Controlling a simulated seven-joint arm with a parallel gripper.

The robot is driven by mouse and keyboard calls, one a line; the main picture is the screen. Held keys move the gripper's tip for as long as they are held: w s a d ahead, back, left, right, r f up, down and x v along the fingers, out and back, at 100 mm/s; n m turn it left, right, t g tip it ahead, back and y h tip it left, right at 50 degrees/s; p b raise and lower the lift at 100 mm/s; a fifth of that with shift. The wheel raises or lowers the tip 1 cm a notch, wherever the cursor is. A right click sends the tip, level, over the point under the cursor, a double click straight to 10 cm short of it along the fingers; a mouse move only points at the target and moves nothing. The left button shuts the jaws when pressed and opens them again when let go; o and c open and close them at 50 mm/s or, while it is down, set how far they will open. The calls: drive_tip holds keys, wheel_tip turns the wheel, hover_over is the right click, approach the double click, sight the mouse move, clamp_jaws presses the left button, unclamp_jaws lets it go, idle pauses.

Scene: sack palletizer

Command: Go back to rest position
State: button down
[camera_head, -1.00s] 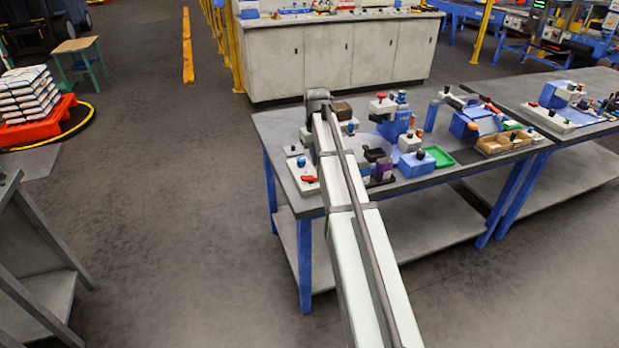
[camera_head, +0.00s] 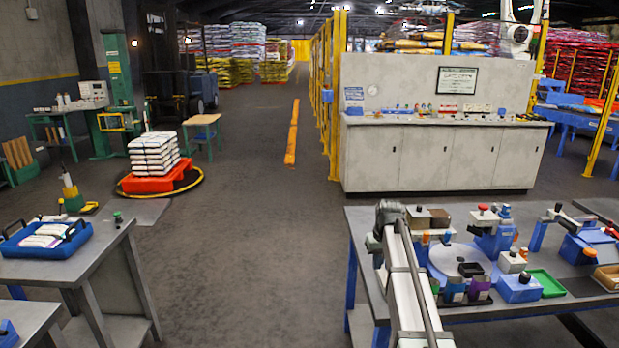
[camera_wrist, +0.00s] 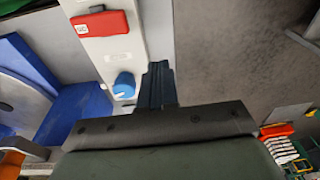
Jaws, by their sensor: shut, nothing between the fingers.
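My gripper shows in the wrist view (camera_wrist: 158,85) as dark fingers pressed together, with nothing between them. It is beside a white panel (camera_wrist: 118,60) that carries a blue knob (camera_wrist: 124,84) and a red handle (camera_wrist: 101,23). I cannot tell whether the fingers touch the panel. In the head view my pale arm reaches up from the bottom to the left end of the right workbench (camera_head: 365,265). The arm's dark end is above that bench, and its fingertips are hidden there.
The bench holds a round turntable (camera_head: 440,258), blue fixtures (camera_head: 517,288) and a green tray (camera_head: 548,283). A grey cabinet (camera_head: 430,158) stands behind. A left table (camera_head: 95,262) carries a blue tray (camera_head: 45,250). Stacked sacks (camera_head: 153,152) sit far left. Floor between the tables is clear.

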drive_tip(key=w+a+f, duration=0.2)
drive_tip(key=a+f, duration=0.5)
drive_tip(key=a, duration=0.1)
drive_tip(key=s+a+f, duration=0.2)
drive_tip(key=s+f, duration=0.2)
drive_tip(key=f, duration=0.4)
drive_tip(key=s+a+f, duration=0.1)
drive_tip(key=s+f, duration=0.4)
drive_tip(key=f, duration=0.2)
drive_tip(key=s+d+f+g, duration=0.2)
drive_tip(key=s+f+g, duration=0.2)
drive_tip(key=s+f, duration=1.35)
drive_tip(key=s+f+g, duration=0.2)
drive_tip(key=s+f, duration=0.1)
drive_tip(key=s, duration=1.4)
drive_tip(key=s+d+f+g, duration=0.1)
drive_tip(key=s+f, duration=0.3)
drive_tip(key=s, duration=1.3)
drive_tip(key=shift+m+g, duration=0.3)
drive_tip(key=shift+g, duration=0.4)
drive_tip(key=shift+d, duration=0.1)
